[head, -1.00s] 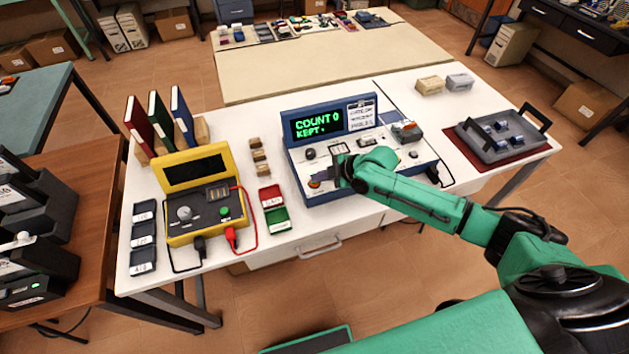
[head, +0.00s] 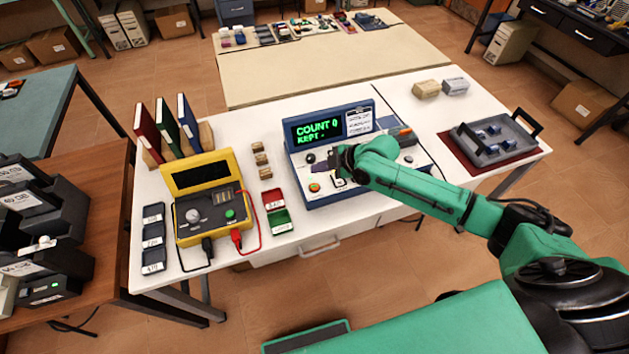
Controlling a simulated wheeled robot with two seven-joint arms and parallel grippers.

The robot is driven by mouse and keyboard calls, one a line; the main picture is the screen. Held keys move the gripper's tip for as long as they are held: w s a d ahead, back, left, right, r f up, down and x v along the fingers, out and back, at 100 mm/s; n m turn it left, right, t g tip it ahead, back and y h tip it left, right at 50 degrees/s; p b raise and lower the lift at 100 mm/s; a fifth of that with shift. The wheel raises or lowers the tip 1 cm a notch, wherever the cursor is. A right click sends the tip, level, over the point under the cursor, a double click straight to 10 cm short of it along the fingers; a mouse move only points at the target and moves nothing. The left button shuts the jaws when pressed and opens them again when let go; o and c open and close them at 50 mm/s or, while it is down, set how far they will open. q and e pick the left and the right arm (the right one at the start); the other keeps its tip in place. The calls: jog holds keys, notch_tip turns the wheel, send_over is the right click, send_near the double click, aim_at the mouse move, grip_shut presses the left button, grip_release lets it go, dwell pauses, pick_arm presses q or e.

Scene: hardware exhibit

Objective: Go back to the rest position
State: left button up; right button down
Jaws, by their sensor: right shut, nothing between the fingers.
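My right gripper (head: 328,166) is shut and empty. My right arm reaches in from the right and hides part of the console's right side. My left gripper is not in view.
The white table (head: 345,227) also holds a yellow tester (head: 201,170), three upright binders (head: 165,130), red and green bins (head: 277,212) and a grey tray (head: 497,140) at the right. A wooden table (head: 112,232) with black devices stands at the left.

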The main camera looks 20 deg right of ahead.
jog(key=shift+a+f, duration=0.1)
dwell(0.3)
jog(key=s+a+m+g, duration=0.1)
jog(key=s+a+m, duration=0.5)
jog(key=s, duration=0.4)
jog(key=s+d+m+g+h, duration=0.2)
jog(key=s+d+m+h, duration=0.4)
jog(key=s+d+m, duration=0.6)
jog(key=s+d+f+n+g+b, duration=0.1)
jog(key=s+f+b, duration=0.15)
jog(key=f, duration=1.15)
jog(key=s+d+f+n+b, duration=0.1)
jog(key=s+f+b, duration=0.15)
jog(key=f, duration=1.25)
jog(key=s+d+f+g+b, duration=0.1)
jog(key=s+d+f+b, duration=0.2)
jog(key=s+f, duration=1.2)
jog(key=shift+s+f+g+h, duration=0.15)
jog(key=shift+f+g+h, duration=0.1)
jog(key=shift+g+h, duration=0.05)
